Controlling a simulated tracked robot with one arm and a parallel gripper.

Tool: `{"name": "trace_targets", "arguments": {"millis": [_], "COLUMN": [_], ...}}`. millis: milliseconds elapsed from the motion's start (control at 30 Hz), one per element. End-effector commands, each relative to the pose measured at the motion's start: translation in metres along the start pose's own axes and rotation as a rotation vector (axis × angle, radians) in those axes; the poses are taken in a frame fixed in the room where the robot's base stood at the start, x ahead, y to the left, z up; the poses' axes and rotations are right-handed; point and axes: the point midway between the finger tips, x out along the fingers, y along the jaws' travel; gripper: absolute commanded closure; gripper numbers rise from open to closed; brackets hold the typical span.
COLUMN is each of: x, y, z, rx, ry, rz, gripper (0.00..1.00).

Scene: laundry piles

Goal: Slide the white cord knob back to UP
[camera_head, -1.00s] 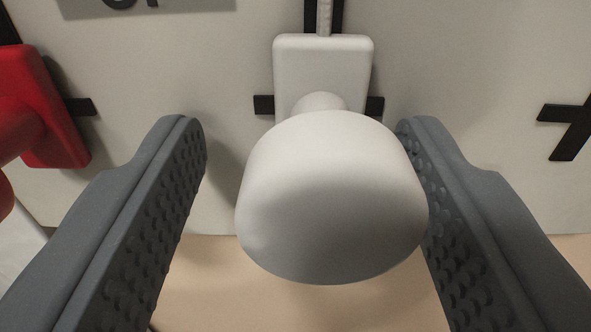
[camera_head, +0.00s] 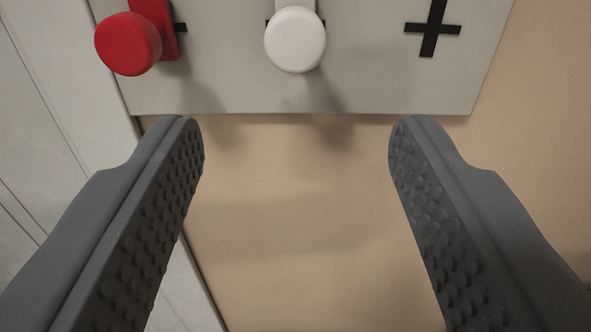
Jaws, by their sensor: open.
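The white cord knob (camera_head: 296,40) is a round knob on a white slider near the top middle of the view, on a pale grey panel (camera_head: 370,95). A black cross mark shows partly behind it. My gripper (camera_head: 296,130) is open and empty, its two dark grey, studded fingers spread wide. In the picture the fingertips lie below the panel's bottom edge, with the knob above and between them, apart from both. The upper part of the slider and its track are cut off by the frame top, and the UP label is not in view.
A red knob (camera_head: 128,43) on a red slider sits left of the white one. A black cross mark (camera_head: 432,28) is on the panel at right, with no knob on it. Below is bare tan wall (camera_head: 290,250); white panelling (camera_head: 60,130) stands at left.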

Motion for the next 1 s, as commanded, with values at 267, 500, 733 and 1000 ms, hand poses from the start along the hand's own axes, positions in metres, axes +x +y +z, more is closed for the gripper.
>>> {"name": "trace_targets", "arguments": {"millis": [267, 500, 733, 1000], "x": [-0.015, -0.02, -0.02, -0.02], "y": [-0.001, -0.002, -0.002, -0.003], "z": [0.0, 0.002, 0.001, 0.001], "rx": [0.0, 0.001, 0.0, 0.0], "ry": [0.003, -0.001, -0.001, 0.0], "rz": [-0.004, -0.006, -0.007, -0.008], "gripper": [0.47, 0.47, 0.47, 0.47]}}
